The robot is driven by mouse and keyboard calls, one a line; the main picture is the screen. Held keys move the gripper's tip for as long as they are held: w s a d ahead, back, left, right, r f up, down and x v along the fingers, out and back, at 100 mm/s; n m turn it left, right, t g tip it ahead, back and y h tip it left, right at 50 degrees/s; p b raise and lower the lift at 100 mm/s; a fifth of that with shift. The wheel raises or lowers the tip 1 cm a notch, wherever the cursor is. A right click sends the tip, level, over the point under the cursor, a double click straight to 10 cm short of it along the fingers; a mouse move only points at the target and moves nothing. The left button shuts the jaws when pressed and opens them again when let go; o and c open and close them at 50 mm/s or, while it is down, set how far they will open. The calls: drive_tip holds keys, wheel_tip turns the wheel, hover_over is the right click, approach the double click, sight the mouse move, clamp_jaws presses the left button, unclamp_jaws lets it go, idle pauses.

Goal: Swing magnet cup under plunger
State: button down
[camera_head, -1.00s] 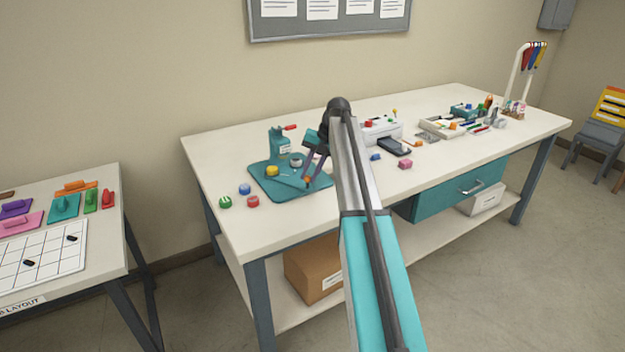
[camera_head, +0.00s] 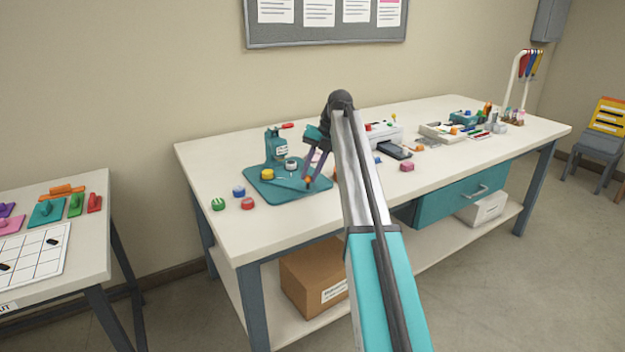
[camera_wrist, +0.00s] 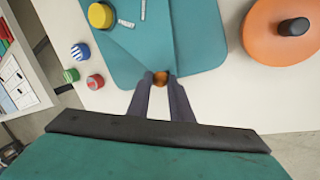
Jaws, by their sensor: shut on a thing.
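The teal press (camera_head: 276,146) with a red lever stands at the back of its teal base plate (camera_head: 262,195) on the bench. A yellow cup (camera_head: 267,175) sits at the plate's left, and a pale grey cup (camera_head: 291,164) sits nearer the press column. My gripper (camera_head: 307,180) is low over the plate's front right, shut on an orange knob (camera_wrist: 161,78), with one finger on each side. A teal plate or arm surface (camera_wrist: 150,50) lies just beyond the knob in the wrist view; the yellow cup shows there at top left (camera_wrist: 100,15). The plunger cannot be made out.
Green (camera_head: 218,204), blue (camera_head: 239,191) and red (camera_head: 247,203) round pieces lie left of the base plate. In the wrist view a large orange disc with a black knob (camera_wrist: 260,35) is right of it. A printer (camera_head: 385,133) and trays stand farther right.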

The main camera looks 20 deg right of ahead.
idle(0.4)
drive_tip(key=c, duration=1.6)
unclamp_jaws()
drive_tip(key=shift+r, duration=0.2)
